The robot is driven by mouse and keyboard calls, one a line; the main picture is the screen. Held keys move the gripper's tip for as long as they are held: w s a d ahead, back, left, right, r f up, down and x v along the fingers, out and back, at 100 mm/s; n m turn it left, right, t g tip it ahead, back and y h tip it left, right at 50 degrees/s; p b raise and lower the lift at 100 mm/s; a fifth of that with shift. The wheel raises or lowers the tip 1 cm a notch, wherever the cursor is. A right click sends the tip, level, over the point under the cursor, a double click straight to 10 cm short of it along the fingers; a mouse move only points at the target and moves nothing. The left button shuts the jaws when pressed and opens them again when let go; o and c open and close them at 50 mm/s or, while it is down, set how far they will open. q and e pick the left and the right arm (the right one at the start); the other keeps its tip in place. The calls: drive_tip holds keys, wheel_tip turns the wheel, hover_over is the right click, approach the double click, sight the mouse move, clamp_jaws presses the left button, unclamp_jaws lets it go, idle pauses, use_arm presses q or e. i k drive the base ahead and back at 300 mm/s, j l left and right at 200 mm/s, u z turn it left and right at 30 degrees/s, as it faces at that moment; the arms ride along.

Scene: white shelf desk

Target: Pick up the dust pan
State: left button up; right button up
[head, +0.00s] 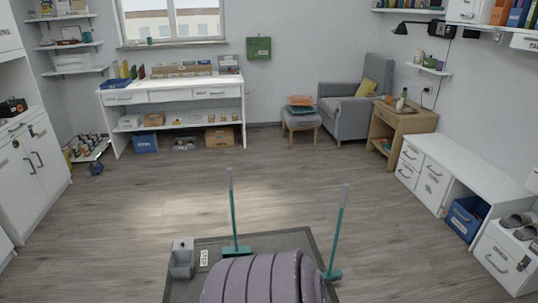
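Two long-handled teal cleaning tools stand upright on a grey mat (215,242) on the floor. The left tool (237,250) has a wide teal foot and a thin handle with a grey top. The right tool (333,275) has a smaller teal foot and a slightly tilted handle. I cannot tell for certain which one is the dust pan. Neither of my grippers is in view.
A ribbed purple-grey shape at the bottom centre hides part of the mat; I cannot tell whether it is mine. The wooden floor (150,205) beyond is clear. A white shelf desk (130,99) stands at the back, an armchair (350,117) at the back right.

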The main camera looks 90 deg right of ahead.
sight(235, 251)
drive_tip(key=l+z, duration=0.1)
drive_tip(key=z, duration=2.35)
